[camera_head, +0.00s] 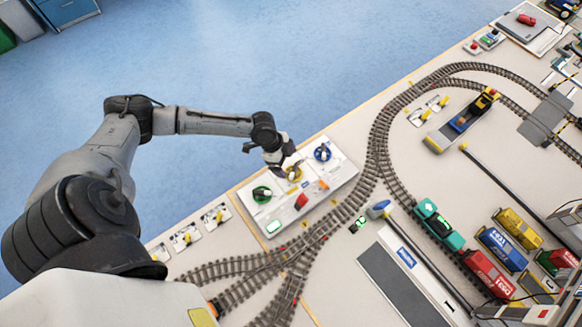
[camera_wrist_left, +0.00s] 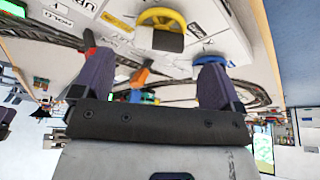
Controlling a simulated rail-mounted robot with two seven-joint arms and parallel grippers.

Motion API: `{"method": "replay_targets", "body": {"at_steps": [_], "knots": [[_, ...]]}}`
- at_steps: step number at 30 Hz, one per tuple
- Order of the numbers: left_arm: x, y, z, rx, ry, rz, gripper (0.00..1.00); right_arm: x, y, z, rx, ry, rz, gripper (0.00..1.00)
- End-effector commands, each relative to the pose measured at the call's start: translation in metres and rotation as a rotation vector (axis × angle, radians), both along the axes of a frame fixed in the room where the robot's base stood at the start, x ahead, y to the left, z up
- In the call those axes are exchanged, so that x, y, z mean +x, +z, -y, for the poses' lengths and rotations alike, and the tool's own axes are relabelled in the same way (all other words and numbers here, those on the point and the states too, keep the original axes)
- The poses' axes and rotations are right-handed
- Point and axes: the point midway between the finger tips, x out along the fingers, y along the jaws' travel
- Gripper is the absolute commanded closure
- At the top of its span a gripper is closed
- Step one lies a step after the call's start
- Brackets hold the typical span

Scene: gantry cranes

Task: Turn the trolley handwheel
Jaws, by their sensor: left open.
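A white control panel (camera_head: 342,172) carries a green handwheel (camera_head: 262,194), a yellow handwheel (camera_head: 294,174) and a blue handwheel (camera_head: 322,152) in a row. I cannot read which one is labelled trolley. My left gripper (camera_head: 285,166) is at the yellow wheel, partly covering it in the head view. The blue wheel (camera_wrist_left: 212,59) shows behind one finger. My right gripper is out of view.
A red lever (camera_head: 301,201) and an orange lever (camera_head: 323,184) stand on the panel close to the wheels. Model railway tracks (camera_head: 375,150) curve past its right side. A green locomotive (camera_head: 438,225) and several coloured wagons stand further right. Blue floor (camera_head: 270,60) lies beyond the table edge.

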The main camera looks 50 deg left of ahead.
Motion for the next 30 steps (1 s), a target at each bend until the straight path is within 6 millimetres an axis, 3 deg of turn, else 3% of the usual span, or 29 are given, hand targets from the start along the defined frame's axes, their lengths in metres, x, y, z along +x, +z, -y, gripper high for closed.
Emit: {"method": "replay_targets", "body": {"at_steps": [9, 25, 30], "knots": [[0.009, -0.039, 0.013, -0.001, 0.002, 0.001, 0.08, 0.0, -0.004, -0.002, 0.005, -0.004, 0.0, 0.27], [0.011, -0.049, 0.017, 0.0, 0.001, 0.0, 0.08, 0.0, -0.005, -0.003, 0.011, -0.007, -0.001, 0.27], [0.011, -0.049, 0.017, 0.0, 0.001, 0.0, 0.25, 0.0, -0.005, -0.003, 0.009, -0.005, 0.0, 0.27]]}}
